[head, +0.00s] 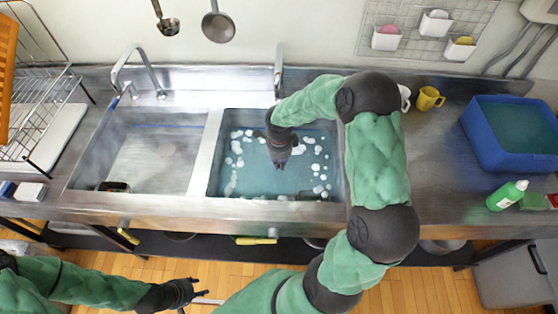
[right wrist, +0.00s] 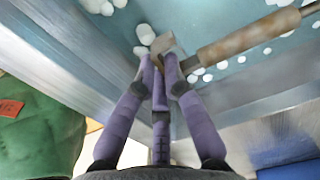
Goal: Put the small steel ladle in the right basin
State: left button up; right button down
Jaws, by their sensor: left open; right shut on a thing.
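My right gripper (head: 282,158) reaches down into the right basin (head: 214,150), which holds bluish water and white foam. In the right wrist view its purple fingers (right wrist: 160,72) are shut at the end of a wooden-handled utensil (right wrist: 245,38). A small grey piece (right wrist: 163,44) shows just past the fingertips. I cannot tell whether this utensil is the small steel ladle, as its head is not clear. Two ladles hang on the wall at the top: a smaller one (head: 168,26) and a larger round one (head: 218,27). My left gripper (head: 182,292) is open and empty, low at the front.
The left basin (head: 150,160) holds a small dark item near its front edge. Two faucets stand behind the basins. A dish rack (head: 40,100) is at the left. Mugs (head: 428,98), a blue tub (head: 515,132) and a green bottle (head: 507,195) stand on the right counter.

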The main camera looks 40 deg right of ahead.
jog(key=shift+f, duration=0.75)
jog(key=c, duration=1.3)
grip_release()
jog(key=shift+o, duration=0.2)
jog(key=shift+r, duration=0.15)
notch_tip(320, 180, up, 12)
